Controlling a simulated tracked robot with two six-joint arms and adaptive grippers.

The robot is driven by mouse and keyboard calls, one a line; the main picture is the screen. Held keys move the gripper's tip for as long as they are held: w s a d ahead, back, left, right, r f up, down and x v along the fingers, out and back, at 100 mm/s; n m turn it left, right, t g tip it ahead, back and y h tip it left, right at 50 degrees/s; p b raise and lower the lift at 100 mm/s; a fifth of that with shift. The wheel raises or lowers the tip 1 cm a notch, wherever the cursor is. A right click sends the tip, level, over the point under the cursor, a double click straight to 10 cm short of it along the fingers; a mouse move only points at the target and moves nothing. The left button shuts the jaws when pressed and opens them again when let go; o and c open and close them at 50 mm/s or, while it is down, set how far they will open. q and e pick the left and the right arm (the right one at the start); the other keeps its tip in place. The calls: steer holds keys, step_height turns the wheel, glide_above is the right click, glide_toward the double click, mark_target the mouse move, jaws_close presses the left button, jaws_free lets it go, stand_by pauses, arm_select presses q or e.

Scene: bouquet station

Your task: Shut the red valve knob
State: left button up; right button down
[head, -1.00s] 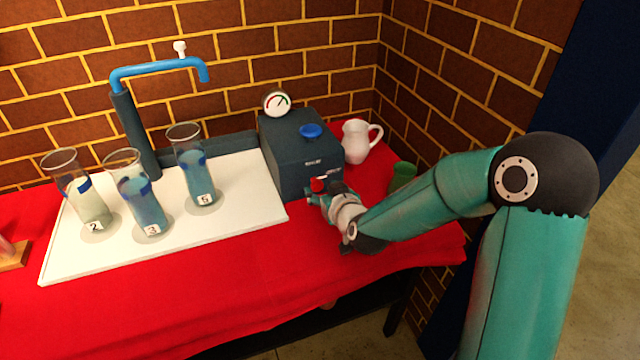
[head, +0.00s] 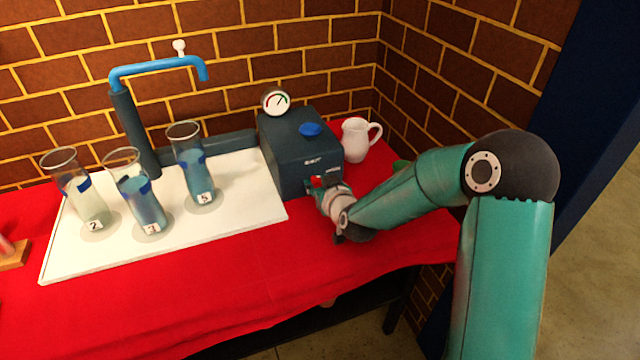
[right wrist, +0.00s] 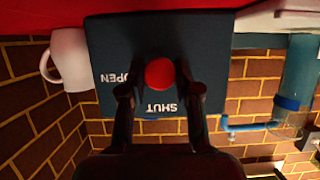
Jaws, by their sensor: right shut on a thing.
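The red valve knob (head: 316,181) is on the front of a dark grey box (head: 290,170). It also shows in the right wrist view (right wrist: 160,73), where the words OPEN and SHUT are on the box face beside it, upside down. My right gripper (head: 323,189) is at the box front. In the right wrist view its two fingers (right wrist: 160,92) are on either side of the knob, shut on it. The fingers and wrist hide part of the knob in the head view, and I cannot tell its exact turn angle. My left gripper is not in view.
A blue knob (head: 311,129) and a round gauge (head: 276,102) top the box. A white jug (head: 358,140) stands right of it. Several glass cylinders (head: 144,205) stand on the white board (head: 240,190) at left, near a blue pipe (head: 155,68).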

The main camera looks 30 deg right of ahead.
steer(key=shift+d, duration=0.1)
steer(key=shift+h, duration=0.3)
steer(key=n+h, duration=0.1)
steer(key=n, duration=0.2)
steer(key=shift+a+h, duration=0.3)
steer(key=shift+h, duration=0.1)
steer(key=n, duration=0.1)
steer(key=n+h, duration=0.1)
steer(key=shift+a+f+n+h, duration=0.1)
steer(key=shift+f+n+h, duration=0.1)
steer(key=shift+n+h, duration=0.1)
steer(key=n+h, duration=0.1)
steer(key=n+h+b, duration=0.1)
steer(key=n, duration=0.1)
steer(key=shift+w+a+f, duration=0.1)
steer(key=shift+f, duration=0.1)
steer(key=n+b, duration=0.1)
steer(key=n, duration=0.1)
steer(key=n+t+h+b, duration=0.1)
steer(key=n, duration=0.1)
steer(key=shift+a+f+n+t+b, duration=0.1)
steer(key=shift+f+n+t+b, duration=0.05)
steer(key=shift+n+t+b, duration=0.2)
steer(key=shift+n, duration=0.25)
